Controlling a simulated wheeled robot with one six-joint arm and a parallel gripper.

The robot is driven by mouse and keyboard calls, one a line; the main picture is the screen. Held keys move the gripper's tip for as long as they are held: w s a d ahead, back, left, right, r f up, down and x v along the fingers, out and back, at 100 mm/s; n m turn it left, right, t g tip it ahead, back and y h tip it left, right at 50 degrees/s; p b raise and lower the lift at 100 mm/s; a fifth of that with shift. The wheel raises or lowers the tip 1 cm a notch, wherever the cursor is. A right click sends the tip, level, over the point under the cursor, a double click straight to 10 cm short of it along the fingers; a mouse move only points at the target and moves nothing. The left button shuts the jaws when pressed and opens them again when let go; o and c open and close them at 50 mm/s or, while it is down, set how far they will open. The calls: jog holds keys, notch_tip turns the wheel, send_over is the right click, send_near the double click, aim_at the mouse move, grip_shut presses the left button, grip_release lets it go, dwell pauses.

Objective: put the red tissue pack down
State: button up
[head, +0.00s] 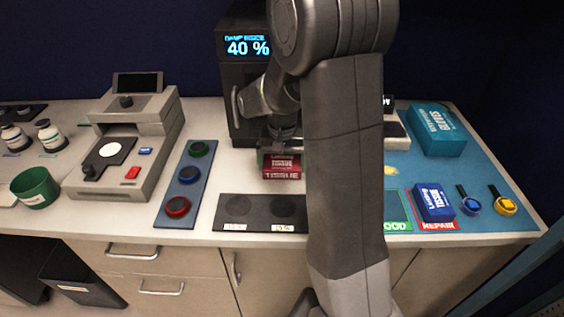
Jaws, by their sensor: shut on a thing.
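The red tissue pack (282,170) is in the middle of the counter area in the head view, behind the black two-circle pad. My gripper (283,146) is at the top of the pack and shut on it. My arm hides the pack's right side and much of the gripper. I cannot tell whether the pack touches the counter (222,170).
A black pad (262,212) lies in front of the pack. A strip with green, blue and red buttons (187,185) is to the left. A dark box showing 40 % (235,100) stands behind. A blue tissue pack (433,203) and teal gloves box (438,130) are right.

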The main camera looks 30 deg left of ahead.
aim_at(282, 162)
jog(key=shift+f, duration=0.2)
jog(key=o, duration=0.6)
notch_tip(282, 162, up, 12)
jog(key=shift+r, duration=0.25)
